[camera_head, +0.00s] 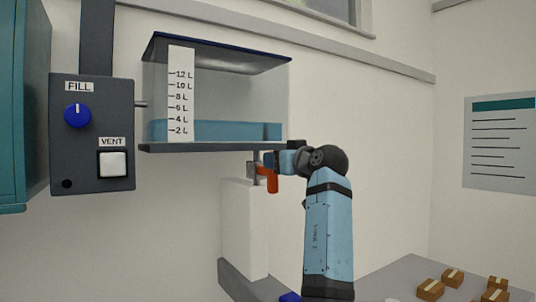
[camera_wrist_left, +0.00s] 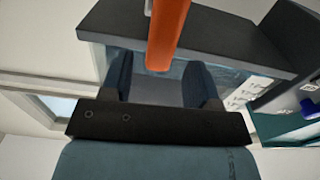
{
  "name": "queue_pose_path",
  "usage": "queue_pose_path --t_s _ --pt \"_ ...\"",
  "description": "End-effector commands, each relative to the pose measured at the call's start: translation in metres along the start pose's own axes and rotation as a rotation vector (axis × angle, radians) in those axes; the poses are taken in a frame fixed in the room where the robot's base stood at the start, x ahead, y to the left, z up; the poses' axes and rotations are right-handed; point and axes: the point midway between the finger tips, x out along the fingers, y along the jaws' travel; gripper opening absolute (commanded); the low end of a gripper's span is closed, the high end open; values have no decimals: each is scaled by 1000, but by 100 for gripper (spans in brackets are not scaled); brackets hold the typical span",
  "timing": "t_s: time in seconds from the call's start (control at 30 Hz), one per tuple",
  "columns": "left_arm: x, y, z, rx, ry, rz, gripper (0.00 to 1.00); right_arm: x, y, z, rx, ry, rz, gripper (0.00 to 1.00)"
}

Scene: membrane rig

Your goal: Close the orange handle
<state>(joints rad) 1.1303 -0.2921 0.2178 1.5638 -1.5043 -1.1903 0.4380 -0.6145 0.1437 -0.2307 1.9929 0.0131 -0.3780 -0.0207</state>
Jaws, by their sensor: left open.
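The orange handle (camera_head: 272,181) hangs down on a valve under the clear water tank (camera_head: 215,105), above a white column. My left gripper (camera_head: 270,160) is right beside the handle, just below the tank's base, and partly covers the valve. In the left wrist view the orange handle (camera_wrist_left: 168,32) is close up, and its end lies in line with the space between the open fingers of my left gripper (camera_wrist_left: 158,74). I cannot tell whether a finger touches it. My right gripper is not in view.
A grey control box (camera_head: 92,134) with a blue FILL knob and a white VENT button is on the wall at left. The white column (camera_head: 243,230) stands below the valve. Several small brown boxes (camera_head: 430,289) lie on the grey surface at lower right.

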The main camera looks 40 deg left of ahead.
Motion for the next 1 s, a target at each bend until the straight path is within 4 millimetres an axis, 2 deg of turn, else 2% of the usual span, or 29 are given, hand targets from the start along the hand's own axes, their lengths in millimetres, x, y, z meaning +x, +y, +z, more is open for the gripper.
queue_pose_path --t_s 0.1,0.3,0.7,0.9,0.93,1.0 --pt "24 0 -3 0 0 -1 55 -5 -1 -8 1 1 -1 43" --pt "48 0 -1 1 0 0 55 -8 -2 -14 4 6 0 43" --pt "55 0 0 0 1 2 55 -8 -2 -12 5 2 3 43" --pt "55 0 0 0 1 2 9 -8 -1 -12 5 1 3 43" --pt "55 0 0 0 1 1 6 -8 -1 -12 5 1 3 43" --pt "55 0 0 0 1 1 6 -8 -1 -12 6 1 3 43"
